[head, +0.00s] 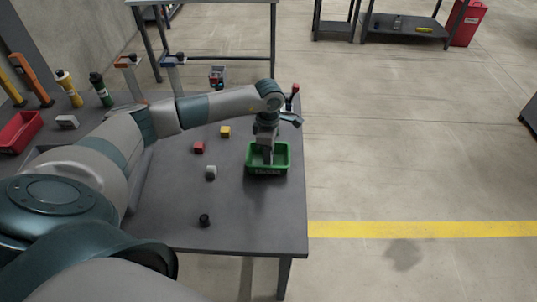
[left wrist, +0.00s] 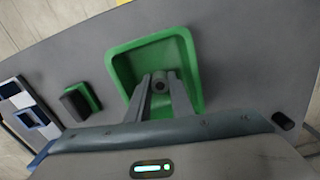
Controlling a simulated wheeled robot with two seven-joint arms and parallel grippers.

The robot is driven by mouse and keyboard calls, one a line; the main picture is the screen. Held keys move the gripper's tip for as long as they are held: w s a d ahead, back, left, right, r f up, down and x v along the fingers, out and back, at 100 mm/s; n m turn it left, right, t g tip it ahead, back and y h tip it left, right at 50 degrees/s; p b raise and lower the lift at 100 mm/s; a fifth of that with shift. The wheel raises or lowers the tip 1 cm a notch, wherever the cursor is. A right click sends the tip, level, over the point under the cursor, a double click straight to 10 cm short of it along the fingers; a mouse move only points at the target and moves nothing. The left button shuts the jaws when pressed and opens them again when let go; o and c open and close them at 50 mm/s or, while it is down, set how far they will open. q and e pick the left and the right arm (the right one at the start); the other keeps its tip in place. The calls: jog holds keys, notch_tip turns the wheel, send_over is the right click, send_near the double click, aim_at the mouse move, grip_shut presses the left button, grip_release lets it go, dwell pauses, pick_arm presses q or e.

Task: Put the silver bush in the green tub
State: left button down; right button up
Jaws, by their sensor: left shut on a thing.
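The green tub (head: 266,171) stands near the right edge of the grey table. My left gripper (head: 267,158) points down over it, with its fingertips inside the tub's outline. In the left wrist view the gripper (left wrist: 160,95) is shut on the silver bush (left wrist: 160,81), a small grey ring-shaped part with a dark hole. Behind it the green tub (left wrist: 152,43) shows its rim and floor. I cannot tell whether the bush touches the tub floor. The bush is hidden in the head view. My right gripper is not in view.
A red block (head: 198,147), a yellow block (head: 225,132), a whitish part (head: 210,172) and a black part (head: 204,220) lie left of the tub. A red bin (head: 18,131) and bottles stand at the far left. The table's front right is clear.

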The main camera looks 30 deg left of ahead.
pick_arm(q)
jog(key=shift+f, duration=0.2)
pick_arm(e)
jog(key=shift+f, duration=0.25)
pick_arm(q)
jog(key=c, duration=1.6)
grip_release()
jog(key=shift+r, duration=0.1)
jog(key=shift+o, duration=0.2)
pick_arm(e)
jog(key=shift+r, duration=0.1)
pick_arm(q)
jog(key=shift+r, duration=0.15)
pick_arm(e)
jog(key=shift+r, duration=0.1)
